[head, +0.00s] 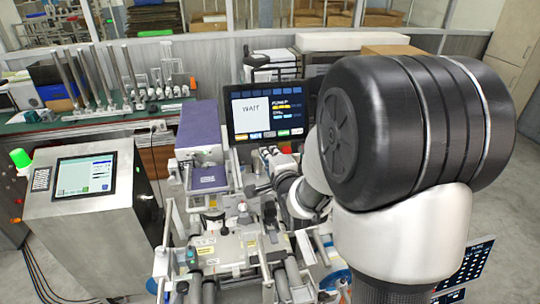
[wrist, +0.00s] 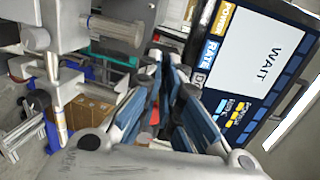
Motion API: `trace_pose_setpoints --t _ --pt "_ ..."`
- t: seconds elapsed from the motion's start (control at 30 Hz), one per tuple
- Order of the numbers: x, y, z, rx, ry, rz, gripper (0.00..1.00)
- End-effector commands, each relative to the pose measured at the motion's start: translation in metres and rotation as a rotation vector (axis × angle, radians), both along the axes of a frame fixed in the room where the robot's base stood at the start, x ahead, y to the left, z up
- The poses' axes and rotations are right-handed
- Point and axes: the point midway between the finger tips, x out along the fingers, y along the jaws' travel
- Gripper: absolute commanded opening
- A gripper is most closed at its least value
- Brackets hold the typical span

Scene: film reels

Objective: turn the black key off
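I cannot make out a black key in either view; it may be hidden or too small to tell. My gripper (wrist: 166,64) points away from the wrist camera, its two blue-padded fingers apart with a narrow gap and nothing visible held between them. In the head view my gripper (head: 266,154) is small and partly hidden by my arm, just below the lower edge of a dark screen (head: 268,112) reading WAIT. That screen also shows tilted at the right of the wrist view (wrist: 262,60).
A metal cabinet with a touch panel (head: 86,174) and a green lamp (head: 20,158) stands at the left. A purple-topped box (head: 198,126) is beside the screen. Metal posts and rollers (head: 225,245) crowd the front.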

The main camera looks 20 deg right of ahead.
Motion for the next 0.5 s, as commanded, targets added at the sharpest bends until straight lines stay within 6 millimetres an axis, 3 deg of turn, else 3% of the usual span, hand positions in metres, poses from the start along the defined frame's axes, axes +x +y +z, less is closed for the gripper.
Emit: trace_pose_setpoints --t 0.5 --pt "0.0002 0.0 -0.0013 -0.08 0.014 0.017 0.0"
